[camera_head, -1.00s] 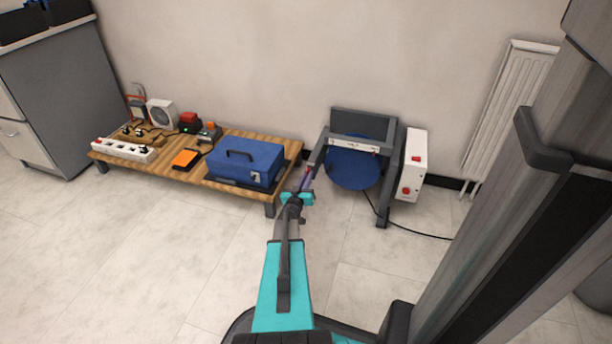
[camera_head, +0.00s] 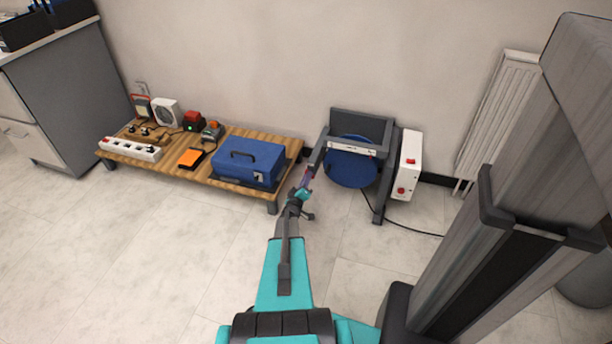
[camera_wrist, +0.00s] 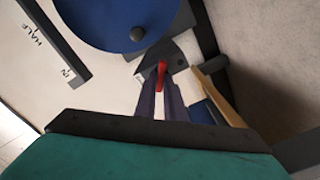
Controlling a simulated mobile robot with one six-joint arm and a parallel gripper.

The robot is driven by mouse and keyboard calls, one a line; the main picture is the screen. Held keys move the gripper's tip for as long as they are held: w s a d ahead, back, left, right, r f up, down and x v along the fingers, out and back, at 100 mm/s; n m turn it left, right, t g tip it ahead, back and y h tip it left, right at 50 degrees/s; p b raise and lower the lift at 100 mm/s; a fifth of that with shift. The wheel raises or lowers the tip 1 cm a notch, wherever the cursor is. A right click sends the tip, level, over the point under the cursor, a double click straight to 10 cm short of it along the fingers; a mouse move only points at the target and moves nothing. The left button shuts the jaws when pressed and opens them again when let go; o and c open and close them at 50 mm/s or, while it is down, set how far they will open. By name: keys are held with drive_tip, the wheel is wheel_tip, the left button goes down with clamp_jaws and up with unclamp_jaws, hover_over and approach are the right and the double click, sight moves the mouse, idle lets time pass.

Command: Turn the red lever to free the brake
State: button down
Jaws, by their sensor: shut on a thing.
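The red lever (camera_wrist: 161,71) shows in the wrist view as a short red bar on a dark plate beside the blue disc (camera_wrist: 118,14). My gripper (camera_wrist: 160,92) has its two purple fingers shut on the lever, one on each side. In the head view my gripper (camera_head: 306,181) reaches the left side of the grey frame (camera_head: 383,180) that carries the blue disc (camera_head: 351,167). The lever cannot be made out there, hidden at my fingers.
A low wooden table (camera_head: 225,184) stands close left of my gripper, with a blue toolbox (camera_head: 248,162) near its right end. A white box with red buttons (camera_head: 406,165) is on the frame's right. A cable crosses the floor there. The floor in front is clear.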

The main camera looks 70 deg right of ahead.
drive_tip(key=shift+s+f+n+p, duration=0.1)
drive_tip(key=shift+n+p, duration=2.8)
drive_tip(key=shift+n, duration=0.7)
drive_tip(key=c, duration=1.8)
unclamp_jaws()
drive_tip(key=shift+c, duration=0.2)
